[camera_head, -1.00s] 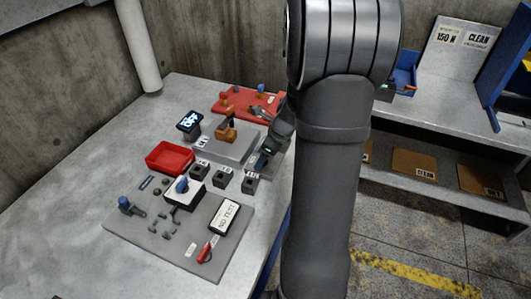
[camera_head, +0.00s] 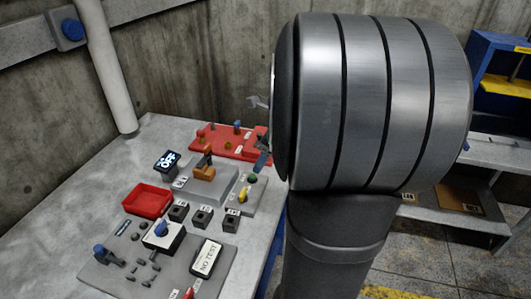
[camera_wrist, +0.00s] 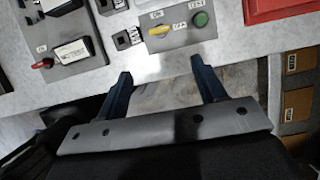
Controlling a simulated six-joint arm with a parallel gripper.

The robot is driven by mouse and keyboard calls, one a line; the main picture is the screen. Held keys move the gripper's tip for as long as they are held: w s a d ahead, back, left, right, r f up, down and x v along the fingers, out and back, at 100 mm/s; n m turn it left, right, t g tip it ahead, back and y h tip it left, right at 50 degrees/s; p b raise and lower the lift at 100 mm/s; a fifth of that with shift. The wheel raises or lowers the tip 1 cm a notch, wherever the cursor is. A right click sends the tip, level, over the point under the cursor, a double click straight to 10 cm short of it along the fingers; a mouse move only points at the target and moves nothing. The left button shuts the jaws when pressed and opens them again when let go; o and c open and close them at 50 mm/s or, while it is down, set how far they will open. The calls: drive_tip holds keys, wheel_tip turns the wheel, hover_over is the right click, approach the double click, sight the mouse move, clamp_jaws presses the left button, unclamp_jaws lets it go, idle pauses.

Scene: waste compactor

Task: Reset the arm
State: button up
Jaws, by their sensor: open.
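My gripper (camera_wrist: 160,75) is open in the wrist view, with its two dark blue fingers wide apart and nothing between them. The fingertips show over the front edge of the grey table. A grey control box with a yellow knob (camera_wrist: 160,30) and a green button (camera_wrist: 200,19) lies just past the fingertips. In the head view, my large arm link hides most of the gripper.
A red board (camera_head: 225,142), a red tray (camera_head: 147,201), a small "OFF" display (camera_head: 167,161) and a "NO TEST" panel (camera_head: 207,257) are on the table. A white pipe (camera_head: 108,70) stands behind. Shelves (camera_head: 470,200) are at right.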

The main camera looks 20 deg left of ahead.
sight(244, 192)
drive_tip(key=shift+d+r, duration=0.15)
drive_tip(key=shift+r, duration=0.2)
drive_tip(key=x, duration=1.7)
drive_tip(key=shift+f, duration=0.15)
